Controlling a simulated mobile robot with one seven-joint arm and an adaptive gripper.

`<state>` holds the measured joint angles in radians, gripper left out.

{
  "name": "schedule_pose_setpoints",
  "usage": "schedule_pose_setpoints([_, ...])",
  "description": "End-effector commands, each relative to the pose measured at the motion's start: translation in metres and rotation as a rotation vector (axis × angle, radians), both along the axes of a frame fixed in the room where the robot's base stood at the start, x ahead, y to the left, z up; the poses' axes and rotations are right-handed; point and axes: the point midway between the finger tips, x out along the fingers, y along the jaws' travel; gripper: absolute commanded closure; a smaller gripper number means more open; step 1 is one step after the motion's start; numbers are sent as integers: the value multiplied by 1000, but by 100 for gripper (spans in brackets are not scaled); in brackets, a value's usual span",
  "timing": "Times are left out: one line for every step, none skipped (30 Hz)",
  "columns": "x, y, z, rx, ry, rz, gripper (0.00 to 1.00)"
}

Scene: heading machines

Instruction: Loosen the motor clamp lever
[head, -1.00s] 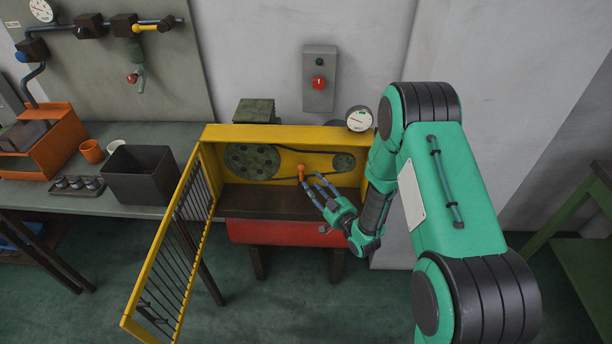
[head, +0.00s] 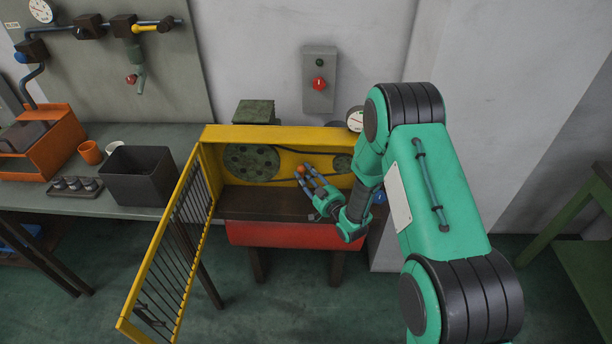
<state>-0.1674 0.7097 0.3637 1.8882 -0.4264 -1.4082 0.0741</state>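The clamp lever's orange knob (head: 301,169) shows inside the open yellow belt housing (head: 290,133), between a large green pulley (head: 252,162) and a smaller one (head: 342,163). The rest of the lever is hidden by my fingers. My gripper (head: 303,172) reaches in from the right with its two blue-grey fingers apart. In this view the fingertips lie on either side of the knob. I cannot tell whether they touch it.
The barred yellow guard door (head: 170,250) stands swung open at the left. A bench with a dark bin (head: 140,175) is beyond it. A gauge (head: 355,119) sits at the housing's top right. A red-button switch box (head: 319,80) hangs on the wall.

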Motion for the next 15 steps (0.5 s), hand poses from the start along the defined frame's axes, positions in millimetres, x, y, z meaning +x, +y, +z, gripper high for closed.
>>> schedule_pose_setpoints([-1, 0, -1, -1, 2, 1, 83])
schedule_pose_setpoints([-1, 0, -1, -1, 2, 1, 89])
schedule_pose_setpoints([-1, 0, -1, -1, 2, 2, 97])
schedule_pose_setpoints([-1, 0, -1, -1, 2, 2, 100])
schedule_pose_setpoints([-1, 1, -1, -2, 2, 2, 100])
schedule_pose_setpoints([-1, 1, -2, -2, 2, 2, 100])
schedule_pose_setpoints([-1, 1, -2, -2, 2, 2, 100])
schedule_pose_setpoints([-1, 1, -2, -1, 3, 2, 100])
schedule_pose_setpoints([-2, 1, -2, 0, 4, 3, 100])
schedule_pose_setpoints([-2, 1, -2, 1, 3, 3, 100])
schedule_pose_setpoints([-2, 0, -3, 3, 4, 3, 100])
schedule_pose_setpoints([-2, 0, -3, 7, 4, 3, 100])
schedule_pose_setpoints([-2, 0, -3, 12, 4, 3, 100])
schedule_pose_setpoints([-2, -1, -4, 17, 4, 3, 100])
schedule_pose_setpoints([-3, -1, -4, 26, 6, 3, 100])
